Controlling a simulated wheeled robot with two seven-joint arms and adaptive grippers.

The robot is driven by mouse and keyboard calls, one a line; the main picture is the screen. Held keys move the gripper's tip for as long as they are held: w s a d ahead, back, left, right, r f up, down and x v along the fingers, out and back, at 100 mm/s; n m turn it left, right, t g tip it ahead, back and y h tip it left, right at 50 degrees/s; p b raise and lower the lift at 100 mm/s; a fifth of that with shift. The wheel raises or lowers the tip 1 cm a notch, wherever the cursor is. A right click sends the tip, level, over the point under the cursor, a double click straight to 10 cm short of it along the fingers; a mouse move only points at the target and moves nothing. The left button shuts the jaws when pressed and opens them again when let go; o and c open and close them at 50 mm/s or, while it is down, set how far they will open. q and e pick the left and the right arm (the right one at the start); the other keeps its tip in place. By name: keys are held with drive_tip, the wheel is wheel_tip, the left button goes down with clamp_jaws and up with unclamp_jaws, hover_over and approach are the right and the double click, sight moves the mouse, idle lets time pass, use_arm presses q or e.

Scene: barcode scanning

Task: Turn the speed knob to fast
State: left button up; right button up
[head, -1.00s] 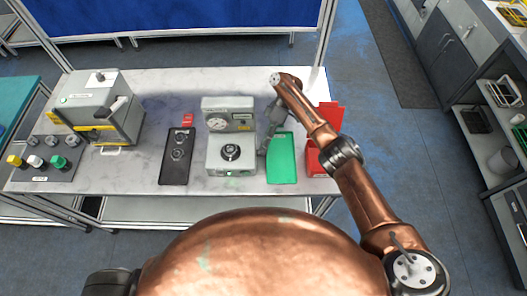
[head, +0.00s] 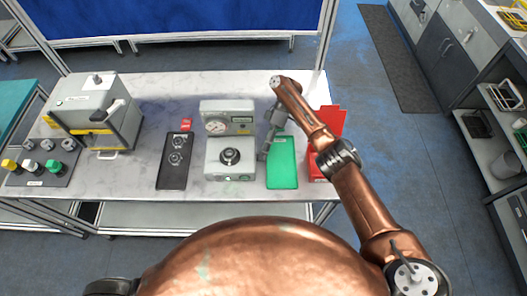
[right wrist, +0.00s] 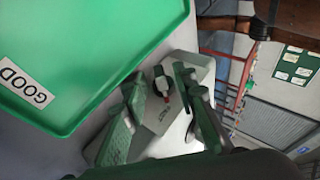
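A grey machine (head: 216,170) with a round gauge (head: 217,127) on its raised back stands mid-table in the head view. A black round knob (head: 229,156) sits on its lower front; its markings are too small to read. My right gripper (head: 263,155) is just right of the machine, pointing down, apart from the knob. In the right wrist view its two fingers (right wrist: 162,122) are spread with a gap between them. A grey box with a small dark and red part (right wrist: 164,86) shows beyond that gap; I cannot tell which part it is. My left gripper is out of view.
A green tray (head: 283,172), labelled GOOD in the right wrist view (right wrist: 90,60), lies beside the gripper. A red bin (head: 326,165) is farther right. A black board with two round items (head: 173,172) lies left. A larger grey machine (head: 95,110) and a knob panel (head: 40,165) stand far left.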

drive_tip(key=shift+r, duration=0.15)
wheel_tip(320, 180, up, 10)
idle(0.5)
drive_tip(key=f+t+p, duration=0.2)
drive_tip(key=f+p, duration=0.1)
drive_tip(key=p, duration=0.2)
drive_tip(key=s+f+n+t+p, duration=0.1)
drive_tip(key=f+t+p, duration=0.2)
drive_tip(key=p, duration=0.3)
drive_tip(key=f+t+p, duration=0.3)
drive_tip(key=p, duration=0.2)
drive_tip(key=shift+s+d+f+n, duration=0.1)
drive_tip(key=shift+s+f+n, duration=0.05)
drive_tip(key=shift+n, duration=0.25)
